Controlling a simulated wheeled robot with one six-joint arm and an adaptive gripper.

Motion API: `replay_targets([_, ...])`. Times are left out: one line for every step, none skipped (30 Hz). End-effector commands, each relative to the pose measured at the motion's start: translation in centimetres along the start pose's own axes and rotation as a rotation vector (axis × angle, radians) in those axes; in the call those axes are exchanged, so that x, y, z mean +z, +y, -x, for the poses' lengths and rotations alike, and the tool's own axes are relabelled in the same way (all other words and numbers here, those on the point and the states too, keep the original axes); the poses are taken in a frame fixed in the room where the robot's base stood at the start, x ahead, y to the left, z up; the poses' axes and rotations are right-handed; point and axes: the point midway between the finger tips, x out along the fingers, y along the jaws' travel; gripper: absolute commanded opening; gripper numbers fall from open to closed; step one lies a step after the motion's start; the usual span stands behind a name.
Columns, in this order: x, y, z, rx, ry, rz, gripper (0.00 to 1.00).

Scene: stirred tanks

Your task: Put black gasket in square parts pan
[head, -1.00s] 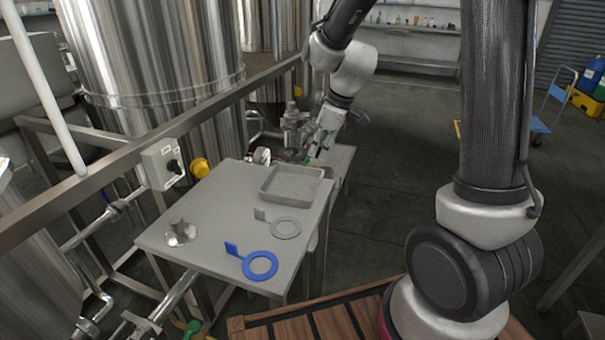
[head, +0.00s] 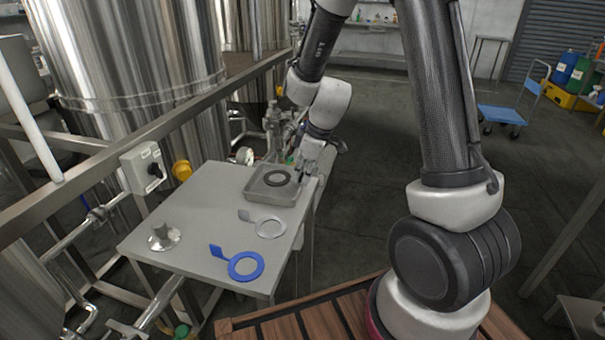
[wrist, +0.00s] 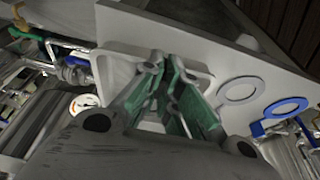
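The black gasket (head: 278,179) is a dark flat ring showing within the outline of the square parts pan in the head view. I cannot tell whether it rests on the pan floor or hangs just above it. The square parts pan (head: 262,198) is a shallow grey metal tray at the table's far right corner; its pale rim also shows in the wrist view (wrist: 207,82). My gripper (head: 296,174) points down at the pan's right side, close beside the ring. In the wrist view its green-padded fingers (wrist: 165,64) have a narrow gap, and they hide the ring and any grip on it.
On the grey table (head: 195,215) lie a blue ring gasket (head: 246,266), a light grey ring gasket (head: 270,228) and a small metal fitting (head: 163,237). A steel rail and control box (head: 145,168) border the left side. A gauge (head: 245,156) and pipework stand behind.

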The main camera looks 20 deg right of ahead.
Motion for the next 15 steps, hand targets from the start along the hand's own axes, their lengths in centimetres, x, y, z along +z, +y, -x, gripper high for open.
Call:
replay_targets([0.06,0.00,-0.15,0.000,0.000,0.000,0.00])
replay_targets([0.08,0.00,-0.23,0.000,0.000,0.000,0.00])
replay_targets([0.12,0.01,-0.34,0.000,0.000,0.001,0.00])
replay_targets([0.12,0.01,-0.36,0.000,0.000,0.001,0.07])
replay_targets([0.11,0.02,-0.33,0.001,0.000,0.001,0.12])
replay_targets([0.10,0.02,-0.33,0.001,0.000,0.001,0.19])
replay_targets([0.10,0.02,-0.33,0.001,0.000,0.001,0.25])
replay_targets([0.10,0.02,-0.32,0.001,0.000,0.001,0.27])
replay_targets([0.10,0.02,-0.32,0.001,0.000,0.001,0.27])
replay_targets([0.10,0.02,-0.32,0.001,0.000,0.001,0.27])
replay_targets([0.10,0.02,-0.32,0.001,0.000,0.001,0.27])
replay_targets([0.10,0.02,-0.32,0.001,0.000,0.000,0.27])
replay_targets([0.10,0.02,-0.32,0.001,0.000,0.000,0.27])
replay_targets([0.10,0.02,-0.32,0.001,0.000,0.000,0.27])
replay_targets([0.10,0.02,-0.32,0.001,0.000,0.000,0.27])
